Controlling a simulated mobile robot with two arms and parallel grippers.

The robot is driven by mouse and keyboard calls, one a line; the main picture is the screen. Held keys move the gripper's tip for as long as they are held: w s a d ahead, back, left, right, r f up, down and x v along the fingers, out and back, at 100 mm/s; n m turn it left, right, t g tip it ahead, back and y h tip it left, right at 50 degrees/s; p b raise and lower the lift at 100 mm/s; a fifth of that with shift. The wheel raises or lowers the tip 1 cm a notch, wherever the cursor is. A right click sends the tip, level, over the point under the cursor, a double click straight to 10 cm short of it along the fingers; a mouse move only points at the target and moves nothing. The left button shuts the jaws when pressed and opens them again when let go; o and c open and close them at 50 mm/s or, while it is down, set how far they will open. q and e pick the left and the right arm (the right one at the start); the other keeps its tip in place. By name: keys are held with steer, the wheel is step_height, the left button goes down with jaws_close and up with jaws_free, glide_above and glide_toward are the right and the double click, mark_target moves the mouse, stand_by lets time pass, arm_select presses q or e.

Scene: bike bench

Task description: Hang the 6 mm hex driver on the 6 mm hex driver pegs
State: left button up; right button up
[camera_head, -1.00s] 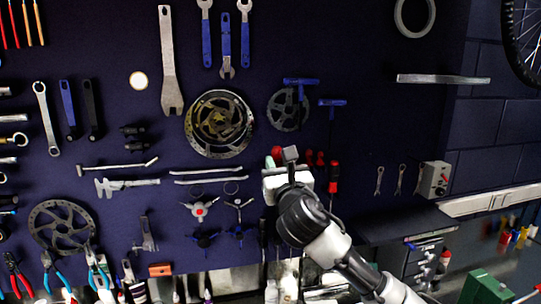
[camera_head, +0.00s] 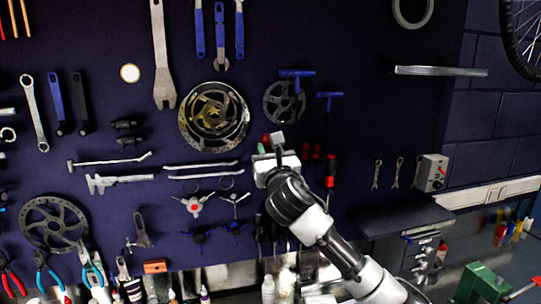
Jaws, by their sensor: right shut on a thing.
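My right gripper (camera_head: 277,147) is in front of the pegboard, below the dark chainring. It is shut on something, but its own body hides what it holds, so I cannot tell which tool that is. Two T-handled drivers with blue handles are on the board: one (camera_head: 297,73) is over the chainring and the other (camera_head: 330,95) is to its right, lower down. No size mark is readable on either. I cannot pick out the 6 mm hex driver pegs. My left gripper is out of view.
A red-handled tool (camera_head: 330,165) hangs just right of the gripper. A brake rotor (camera_head: 214,117) is to its upper left, and the chainring (camera_head: 284,103) is above. A grey shelf bar (camera_head: 440,71) is at upper right.

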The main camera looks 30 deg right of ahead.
steer(key=shift+w+d+f+b, duration=0.15)
steer(key=shift+w+b, duration=0.3)
steer(key=shift+w, duration=0.55)
steer(key=w, duration=0.2)
steer(key=w+d+f, duration=0.1)
steer(key=shift+w, duration=0.25)
steer(key=o, duration=1.1)
steer(key=shift+c, duration=0.2)
